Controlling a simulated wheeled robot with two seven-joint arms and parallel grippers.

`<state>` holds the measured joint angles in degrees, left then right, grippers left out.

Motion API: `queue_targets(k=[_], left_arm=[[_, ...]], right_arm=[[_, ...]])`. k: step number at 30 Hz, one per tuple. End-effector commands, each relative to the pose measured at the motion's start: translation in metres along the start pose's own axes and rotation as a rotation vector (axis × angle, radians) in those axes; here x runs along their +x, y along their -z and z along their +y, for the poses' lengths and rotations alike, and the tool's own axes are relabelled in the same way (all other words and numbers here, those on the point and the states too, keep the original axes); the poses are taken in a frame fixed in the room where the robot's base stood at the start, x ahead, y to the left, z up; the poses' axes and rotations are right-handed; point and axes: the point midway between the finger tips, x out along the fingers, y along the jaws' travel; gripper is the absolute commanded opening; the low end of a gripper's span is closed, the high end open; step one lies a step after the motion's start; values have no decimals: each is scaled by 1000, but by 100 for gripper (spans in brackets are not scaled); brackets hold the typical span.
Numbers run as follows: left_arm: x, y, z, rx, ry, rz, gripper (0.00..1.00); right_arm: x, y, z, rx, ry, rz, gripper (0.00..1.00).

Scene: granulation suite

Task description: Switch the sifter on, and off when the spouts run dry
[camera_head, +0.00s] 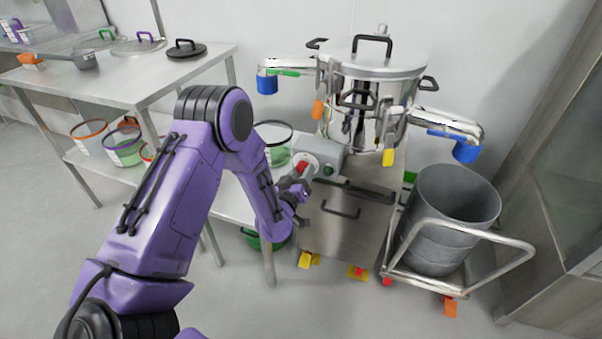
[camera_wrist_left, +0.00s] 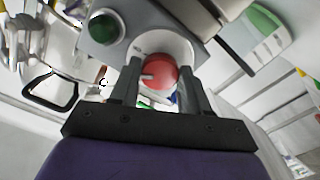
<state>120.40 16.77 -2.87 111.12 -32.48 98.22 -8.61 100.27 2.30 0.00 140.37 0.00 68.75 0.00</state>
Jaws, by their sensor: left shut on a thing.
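The sifter (camera_head: 372,95) is a steel drum with a lidded top, standing on a steel cabinet. A spout with a blue end reaches out on each side, the left spout (camera_head: 290,66) and the right spout (camera_head: 447,124). A grey switch box on its front left carries a red knob (camera_wrist_left: 160,72) on a pale round plate and a green button (camera_wrist_left: 106,27). My left gripper (camera_head: 297,181) is at this box. In the left wrist view its two fingers (camera_wrist_left: 160,85) stand on either side of the red knob, shut on it. My right gripper is not in view.
A grey bin (camera_head: 444,225) on a wheeled steel trolley (camera_head: 510,259) stands right of the sifter. Open floor lies in front.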

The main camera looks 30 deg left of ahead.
Motion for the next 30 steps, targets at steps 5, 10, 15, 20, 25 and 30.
queue_targets(k=[5, 10, 15, 20, 25, 30], left_arm=[[-1, -1, 0, -167, 2, -3, 16], [-1, -1, 0, -328, 2, -3, 16], [-1, -1, 1, -488, 2, -3, 16], [-1, -1, 1, -630, 2, -4, 16], [-1, -1, 1, -759, 3, -4, 16], [-1, -1, 1, -856, 3, -4, 16]], right_arm=[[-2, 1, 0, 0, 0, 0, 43], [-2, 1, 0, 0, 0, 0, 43], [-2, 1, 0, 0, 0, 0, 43], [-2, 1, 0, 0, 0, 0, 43], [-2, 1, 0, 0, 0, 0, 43], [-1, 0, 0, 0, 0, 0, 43]])
